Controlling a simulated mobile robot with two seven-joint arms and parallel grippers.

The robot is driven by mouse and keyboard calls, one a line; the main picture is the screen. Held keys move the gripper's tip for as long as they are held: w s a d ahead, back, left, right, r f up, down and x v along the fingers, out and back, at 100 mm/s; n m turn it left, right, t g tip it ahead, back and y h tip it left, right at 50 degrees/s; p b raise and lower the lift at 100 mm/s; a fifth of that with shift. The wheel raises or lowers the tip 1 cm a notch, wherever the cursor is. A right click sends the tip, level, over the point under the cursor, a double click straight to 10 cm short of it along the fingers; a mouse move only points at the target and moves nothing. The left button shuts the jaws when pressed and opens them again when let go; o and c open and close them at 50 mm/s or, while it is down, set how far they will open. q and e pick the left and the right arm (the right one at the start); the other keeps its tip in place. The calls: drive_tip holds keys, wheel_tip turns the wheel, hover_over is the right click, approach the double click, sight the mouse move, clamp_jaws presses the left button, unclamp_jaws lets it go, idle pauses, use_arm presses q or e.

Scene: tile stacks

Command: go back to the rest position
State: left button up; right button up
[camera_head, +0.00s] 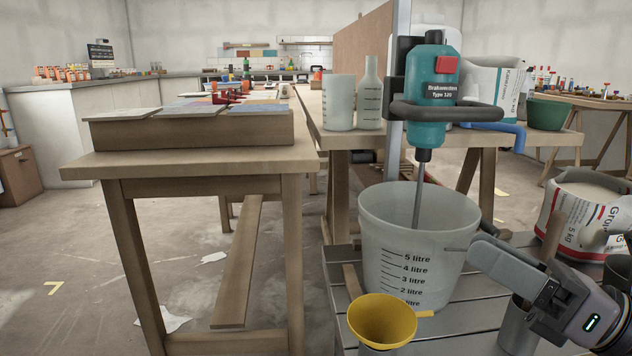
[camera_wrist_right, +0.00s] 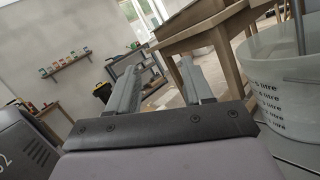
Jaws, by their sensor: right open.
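My right gripper (camera_head: 478,252) comes in from the lower right of the head view, beside the right wall of the translucent bucket (camera_head: 386,238). Its fingertips overlap the bucket's edge in the picture; I cannot tell whether they touch it. In the right wrist view my right gripper (camera_wrist_right: 162,82) has its two grey fingers apart with nothing between them. The bucket (camera_wrist_right: 290,85) stands to the right of the fingers there. My left gripper is in neither view.
A teal mixer (camera_head: 430,95) hangs on a stand, its shaft inside the bucket. A yellow funnel (camera_head: 382,318) stands in front of the bucket. A white powder bag (camera_head: 575,215) is at the right. A wooden table (camera_head: 200,163) with tile stacks stands left. Open floor (camera_head: 60,260) lies further left.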

drive_tip(key=s+a+f+n+h, duration=0.3)
drive_tip(key=f+n, duration=0.4)
drive_tip(key=n, duration=0.4)
drive_tip(key=s+a+f+n+t+h, duration=0.15)
drive_tip(key=f+n+h, duration=0.25)
drive_tip(key=f+n, duration=0.6)
drive_tip(key=s+a+f+n+h, duration=0.3)
drive_tip(key=f+n, duration=0.2)
drive_tip(key=n, duration=0.8)
use_arm(q)
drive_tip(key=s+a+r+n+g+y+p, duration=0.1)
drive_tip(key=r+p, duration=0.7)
drive_tip(key=p, duration=1.1)
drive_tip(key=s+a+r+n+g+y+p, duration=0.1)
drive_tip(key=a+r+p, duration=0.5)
drive_tip(key=p, duration=1.3)
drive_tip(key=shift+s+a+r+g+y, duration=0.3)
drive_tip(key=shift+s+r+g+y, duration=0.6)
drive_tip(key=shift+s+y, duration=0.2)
use_arm(e)
drive_tip(key=s+d+r+m+g+h, duration=0.1)
drive_tip(key=s+d+r+g+h, duration=0.1)
drive_tip(key=r, duration=0.5)
drive_tip(key=s+d+r+m+g+h, duration=0.1)
drive_tip(key=s+d+r+g+h, duration=0.1)
drive_tip(key=d+r, duration=0.3)
wheel_tip(320, 180, up, 3)
drive_tip(key=shift+s+d+r+h, duration=0.1)
drive_tip(key=shift+s+d+h, duration=0.15)
drive_tip(key=shift+h, duration=0.05)
